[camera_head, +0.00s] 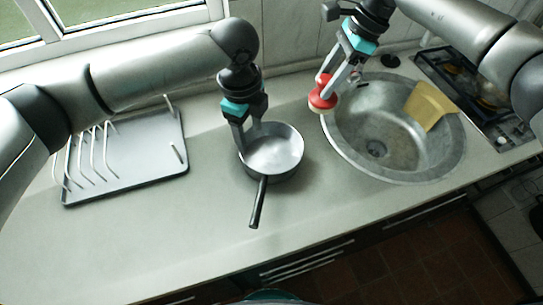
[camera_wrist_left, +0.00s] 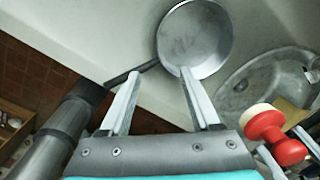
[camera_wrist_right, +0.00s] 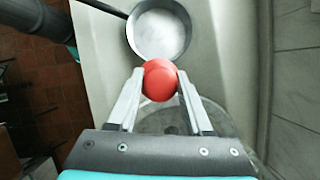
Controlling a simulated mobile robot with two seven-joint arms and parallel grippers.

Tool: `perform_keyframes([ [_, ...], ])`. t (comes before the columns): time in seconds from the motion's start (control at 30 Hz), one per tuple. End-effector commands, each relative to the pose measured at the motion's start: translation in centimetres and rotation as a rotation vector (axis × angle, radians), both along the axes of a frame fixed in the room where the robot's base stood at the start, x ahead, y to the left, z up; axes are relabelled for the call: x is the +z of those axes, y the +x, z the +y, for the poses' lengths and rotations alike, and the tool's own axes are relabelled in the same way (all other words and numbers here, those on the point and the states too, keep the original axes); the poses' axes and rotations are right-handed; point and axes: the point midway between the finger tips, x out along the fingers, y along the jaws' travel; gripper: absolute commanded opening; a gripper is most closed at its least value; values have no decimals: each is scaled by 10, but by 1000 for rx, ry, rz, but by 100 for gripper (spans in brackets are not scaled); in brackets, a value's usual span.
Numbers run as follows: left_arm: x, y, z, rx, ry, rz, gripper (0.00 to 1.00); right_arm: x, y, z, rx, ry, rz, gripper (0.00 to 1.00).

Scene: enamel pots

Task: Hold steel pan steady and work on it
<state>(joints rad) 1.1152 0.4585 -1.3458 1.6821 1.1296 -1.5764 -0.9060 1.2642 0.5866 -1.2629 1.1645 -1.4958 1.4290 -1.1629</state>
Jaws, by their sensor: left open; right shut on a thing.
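The steel pan (camera_head: 272,150) stands upright on the grey counter, left of the sink, its black handle (camera_head: 258,205) towards the front edge. It also shows in the left wrist view (camera_wrist_left: 195,38) and the right wrist view (camera_wrist_right: 160,34). My left gripper (camera_head: 250,138) is open at the pan's left rim, with nothing between its fingers; I cannot tell whether a finger touches the rim. My right gripper (camera_head: 325,84) is shut on a red tool with a pale underside (camera_head: 322,98), held up and to the right of the pan, near the sink's left rim.
A round metal sink (camera_head: 350,150) with a yellow cloth (camera_head: 430,106) on its right side lies right of the pan. A dish rack (camera_head: 130,170) stands on the left. A hob (camera_head: 460,80) is at the far right. The counter in front of the rack is clear.

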Motion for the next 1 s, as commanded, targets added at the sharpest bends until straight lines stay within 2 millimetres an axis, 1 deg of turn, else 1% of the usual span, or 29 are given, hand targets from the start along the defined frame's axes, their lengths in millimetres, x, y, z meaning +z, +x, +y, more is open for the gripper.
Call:
perform_keyframes([
  [0.6, 60, 0, 0, 0, -1, 0, 64, 76, 0, 0, 0, 0, -1, 0],
  [0.7, 63, 0, 0, 0, -1, 0, 64, 80, 0, 0, 0, 0, 0, 0],
  [1.0, 60, 0, 0, 0, -1, 0, 64, 77, 0, 0, 0, 0, 0, 0],
])
